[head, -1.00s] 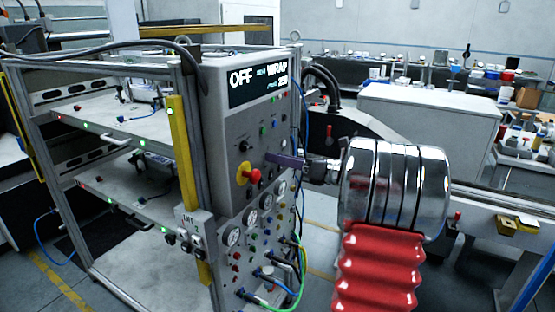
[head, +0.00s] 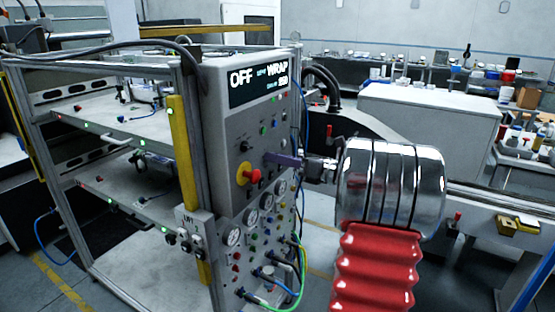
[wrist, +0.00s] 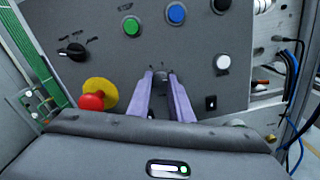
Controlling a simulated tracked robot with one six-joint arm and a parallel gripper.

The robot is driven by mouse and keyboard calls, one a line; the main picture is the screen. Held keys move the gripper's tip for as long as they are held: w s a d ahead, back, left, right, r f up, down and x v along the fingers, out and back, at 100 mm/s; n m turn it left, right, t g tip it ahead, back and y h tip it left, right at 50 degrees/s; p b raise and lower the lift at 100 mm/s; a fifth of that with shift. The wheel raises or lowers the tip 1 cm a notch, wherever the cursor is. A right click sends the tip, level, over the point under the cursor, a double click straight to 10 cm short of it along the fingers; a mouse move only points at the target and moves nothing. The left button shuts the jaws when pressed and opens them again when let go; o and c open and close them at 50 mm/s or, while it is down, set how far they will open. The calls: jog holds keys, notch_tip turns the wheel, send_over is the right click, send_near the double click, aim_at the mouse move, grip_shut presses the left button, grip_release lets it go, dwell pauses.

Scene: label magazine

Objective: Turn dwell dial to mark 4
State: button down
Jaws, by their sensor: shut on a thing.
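The control panel (head: 225,130) faces me, with a lit display (head: 258,80) at its top reading OFF and WRAP. The small print below is blurred. My gripper (head: 270,158) has its purple fingers at the panel face, right of the yellow and red stop button. In the wrist view, my gripper (wrist: 161,78) is shut on a small dark dial (wrist: 162,80) between its fingertips. Most of that dial is hidden by the fingers. Small marks show above it, too small to read, so its setting cannot be told.
The red stop button on yellow (wrist: 94,98) is close left of the fingers. A black selector knob (wrist: 74,51) is farther left. Blue (wrist: 176,13) and green (wrist: 131,26) buttons are above, a white button (wrist: 222,62) right. Gauges and hoses are below in the head view.

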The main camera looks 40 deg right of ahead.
dwell(0.4)
jog(key=n, duration=2.5)
jog(key=shift+a+f, duration=0.15)
jog(key=shift+f, duration=0.15)
jog(key=shift+n, duration=0.3)
jog(key=c, duration=2)
grip_release()
jog(key=o, duration=0.4)
jog(key=shift+r, duration=0.15)
